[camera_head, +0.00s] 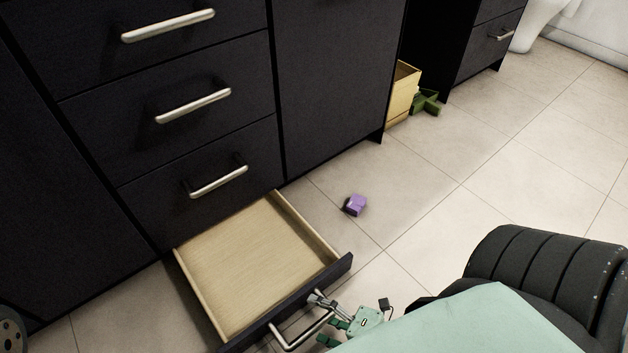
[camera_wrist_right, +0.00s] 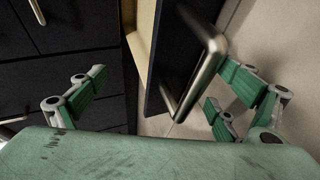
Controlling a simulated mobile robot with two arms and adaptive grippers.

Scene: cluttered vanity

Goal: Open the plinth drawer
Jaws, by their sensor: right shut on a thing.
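The plinth drawer (camera_head: 257,258) is the lowest drawer of the dark vanity. In the head view it stands pulled well out over the floor, and its pale wooden inside looks empty. Its metal bar handle (camera_head: 303,334) is on the dark front panel; the handle also shows large in the right wrist view (camera_wrist_right: 197,77). My right gripper (camera_head: 326,318), with green finger pads, is at the right part of this handle and shut on it. The exact contact is partly hidden in the head view. My left gripper is not in view.
Several closed drawers with bar handles rise above, such as the one just over it (camera_head: 218,182). A small purple block (camera_head: 355,205) lies on the tiles right of the drawer. A yellow box (camera_head: 403,94) and a green cross-shaped object (camera_head: 427,102) are farther back. Floor on the right is clear.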

